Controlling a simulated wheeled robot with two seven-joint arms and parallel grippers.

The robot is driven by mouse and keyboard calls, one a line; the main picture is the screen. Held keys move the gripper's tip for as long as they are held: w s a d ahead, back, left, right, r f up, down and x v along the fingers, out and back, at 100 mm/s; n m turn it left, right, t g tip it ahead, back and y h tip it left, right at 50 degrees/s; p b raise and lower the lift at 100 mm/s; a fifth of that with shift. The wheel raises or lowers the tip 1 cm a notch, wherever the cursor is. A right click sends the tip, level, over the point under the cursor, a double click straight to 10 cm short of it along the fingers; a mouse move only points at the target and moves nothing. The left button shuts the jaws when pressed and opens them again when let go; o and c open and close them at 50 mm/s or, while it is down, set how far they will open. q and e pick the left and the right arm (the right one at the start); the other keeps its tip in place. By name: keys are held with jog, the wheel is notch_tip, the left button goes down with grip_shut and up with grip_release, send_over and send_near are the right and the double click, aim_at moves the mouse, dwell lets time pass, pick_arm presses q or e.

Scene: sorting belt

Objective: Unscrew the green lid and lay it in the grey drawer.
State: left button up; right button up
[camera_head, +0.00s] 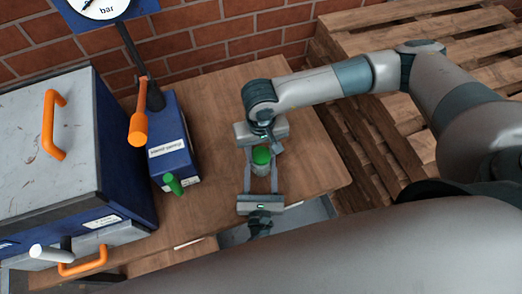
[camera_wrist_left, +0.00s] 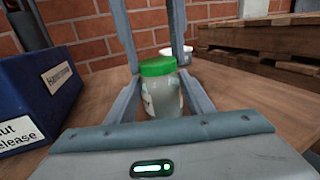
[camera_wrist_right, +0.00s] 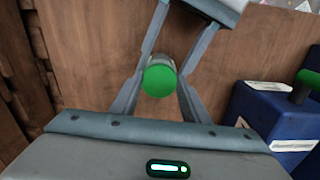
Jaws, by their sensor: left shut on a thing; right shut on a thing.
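A pale, see-through jar (camera_wrist_left: 164,98) with a green lid (camera_head: 261,156) stands upright near the front of the wooden table. My left gripper (camera_head: 260,172) reaches in from the front, shut on the jar body. My right gripper (camera_wrist_right: 160,72) reaches in from above and behind, shut on the green lid, which also shows from above in the right wrist view (camera_wrist_right: 158,82). The lid sits on the jar, and I cannot tell how far it is turned. A grey surface (camera_head: 318,211) below the table's front edge looks like an open drawer, partly hidden by my left arm.
A blue box (camera_head: 176,140) with a label, a green knob and an orange-tipped lever stands left of the jar. A large blue and grey cabinet (camera_head: 60,130) with orange handles is farther left. Wooden pallets (camera_head: 435,75) are at the right, behind my right arm.

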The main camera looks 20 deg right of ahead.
aim_at(261, 156)
jog(key=shift+w+a+r, duration=0.15)
jog(key=shift+w+a, duration=0.05)
jog(key=shift+a, duration=0.05)
jog(key=n, duration=0.4)
jog(key=shift+n, duration=0.3)
jog(key=o, duration=1.4)
jog(key=shift+s, duration=0.1)
jog(key=shift+d, duration=0.1)
jog(key=shift+r, duration=0.1)
jog(key=shift+d+r, duration=0.1)
jog(key=shift+r, duration=2.25)
